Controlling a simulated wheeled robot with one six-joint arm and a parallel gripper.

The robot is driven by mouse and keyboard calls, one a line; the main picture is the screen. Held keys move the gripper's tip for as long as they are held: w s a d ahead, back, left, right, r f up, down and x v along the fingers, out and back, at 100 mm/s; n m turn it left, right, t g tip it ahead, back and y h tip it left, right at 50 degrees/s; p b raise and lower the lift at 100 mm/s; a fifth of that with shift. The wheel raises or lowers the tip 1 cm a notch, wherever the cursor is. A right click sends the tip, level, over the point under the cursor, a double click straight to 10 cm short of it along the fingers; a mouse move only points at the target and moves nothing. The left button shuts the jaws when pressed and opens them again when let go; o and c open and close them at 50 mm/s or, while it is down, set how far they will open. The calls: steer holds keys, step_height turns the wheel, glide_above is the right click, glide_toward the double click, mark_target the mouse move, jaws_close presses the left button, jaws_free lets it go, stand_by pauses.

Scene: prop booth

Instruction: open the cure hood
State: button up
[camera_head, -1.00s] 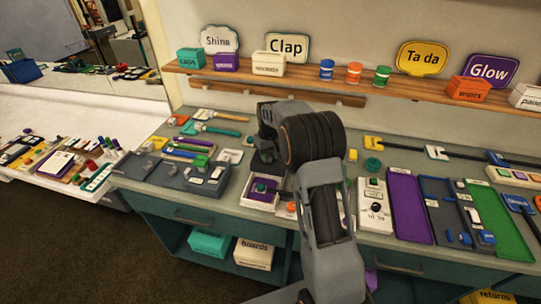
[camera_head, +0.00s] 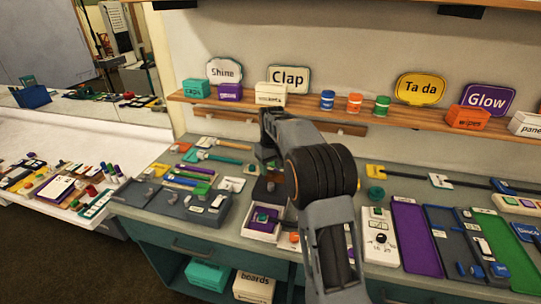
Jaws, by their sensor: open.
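My gripper (camera_head: 268,160) is at the far end of my arm, over the middle of the bench, and points down. It is open, and its fingertips are small and dark in this view. A dark, low block (camera_head: 265,191), which may be the cure hood, sits just below it. I cannot tell whether the fingers touch it. My own arm covers the bench to the right of it. No open lid or raised hood can be made out.
A white tray (camera_head: 249,232) with a green piece stands in front of the dark block. A white control box (camera_head: 379,251) is right of my arm. A grey tray (camera_head: 168,206) with parts lies left. A wooden shelf (camera_head: 300,104) with boxes and signs runs along the back wall.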

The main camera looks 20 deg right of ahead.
steer(key=shift+r, duration=2.95)
steer(key=shift+m, duration=0.6)
steer(key=f, duration=0.1)
steer(key=s+f, duration=0.1)
steer(key=f, duration=0.2)
steer(key=shift+s, duration=0.25)
steer(key=s+a+r+t, duration=0.1)
steer(key=s+a+t, duration=0.1)
steer(key=s, duration=1.1)
steer(key=s+a+r+m+t, duration=0.1)
steer(key=s+a+t, duration=0.1)
steer(key=s, duration=1.1)
steer(key=shift+s+a, duration=0.35)
steer(key=shift+a, duration=0.5)
steer(key=shift+f, duration=0.1)
steer(key=shift+c, duration=0.5)
